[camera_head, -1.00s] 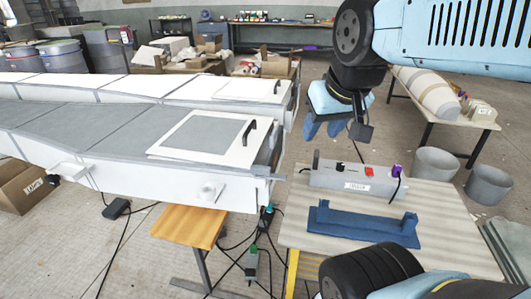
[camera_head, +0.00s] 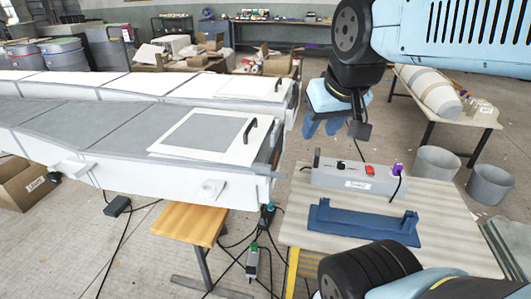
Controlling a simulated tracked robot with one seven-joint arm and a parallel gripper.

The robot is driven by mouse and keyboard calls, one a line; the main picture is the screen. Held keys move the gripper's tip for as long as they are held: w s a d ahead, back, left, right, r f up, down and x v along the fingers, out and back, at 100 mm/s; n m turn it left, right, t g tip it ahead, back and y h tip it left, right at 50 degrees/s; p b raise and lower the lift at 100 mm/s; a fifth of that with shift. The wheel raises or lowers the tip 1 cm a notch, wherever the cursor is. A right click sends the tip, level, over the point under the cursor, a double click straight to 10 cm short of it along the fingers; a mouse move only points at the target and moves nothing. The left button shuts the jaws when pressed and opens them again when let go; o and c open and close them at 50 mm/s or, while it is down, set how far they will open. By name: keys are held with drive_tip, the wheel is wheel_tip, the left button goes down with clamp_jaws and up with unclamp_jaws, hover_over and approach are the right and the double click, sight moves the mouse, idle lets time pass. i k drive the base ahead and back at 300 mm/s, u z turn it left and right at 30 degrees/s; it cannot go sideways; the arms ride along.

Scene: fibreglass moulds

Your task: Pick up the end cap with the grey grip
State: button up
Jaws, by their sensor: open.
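A white square end plate with a grey centre (camera_head: 205,137) lies on the end of the near mould, with a dark upright grip (camera_head: 249,131) at its right edge. A second white plate (camera_head: 228,89) lies on the far mould, with a smaller dark grip (camera_head: 277,85). I cannot tell for sure which one is the end cap with the grey grip.
The wooden bench (camera_head: 450,240) carries a grey control box (camera_head: 330,177) and a blue bracket (camera_head: 345,222). A wooden stool (camera_head: 190,222) stands under the near mould's end. Cables lie on the floor. Grey buckets (camera_head: 490,183) stand at the right.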

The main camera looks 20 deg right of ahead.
sight(273, 158)
drive_tip(key=u, duration=1.85)
drive_tip(key=i, duration=0.1)
drive_tip(key=z, duration=3.8)
drive_tip(key=k, duration=1.15)
drive_tip(key=u, duration=0.45)
drive_tip(key=i, duration=1)
drive_tip(key=u, duration=0.1)
